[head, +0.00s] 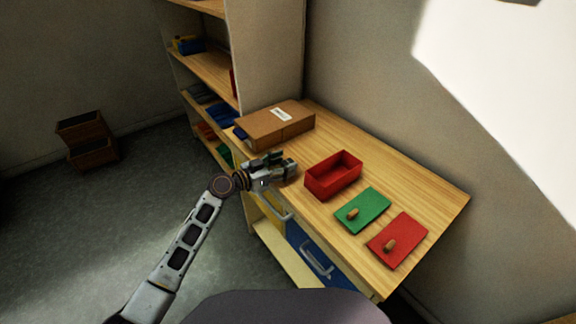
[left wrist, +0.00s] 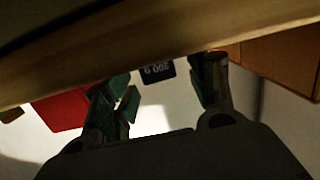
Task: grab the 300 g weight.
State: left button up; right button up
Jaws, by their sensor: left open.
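The 300 g weight (left wrist: 157,72) is a small black block with pale lettering that reads upside down in the left wrist view. It shows past the wooden table edge, between the two fingers of my left gripper (left wrist: 166,82) and apart from them. In the head view my left gripper (head: 274,164) is open at the front edge of the wooden table (head: 405,180), left of the red box. The weight cannot be made out there; the gripper seems to cover it. My right gripper is not in view.
An open red box (head: 333,178) stands right of the gripper. A green lid (head: 368,207) and a red lid (head: 405,233), each with a wooden knob, lie nearer. A cardboard box (head: 270,127) lies at the far end. A shelf (head: 265,55) stands behind. The table's right rear is clear.

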aim_at(283, 164)
pick_arm(q)
grip_shut()
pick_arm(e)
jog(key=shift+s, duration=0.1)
pick_arm(q)
jog(key=shift+r, duration=0.1)
notch_tip(283, 164, up, 8)
jog(key=shift+r+p, duration=0.15)
jog(key=shift+p, duration=0.2)
jog(key=shift+r, duration=0.8)
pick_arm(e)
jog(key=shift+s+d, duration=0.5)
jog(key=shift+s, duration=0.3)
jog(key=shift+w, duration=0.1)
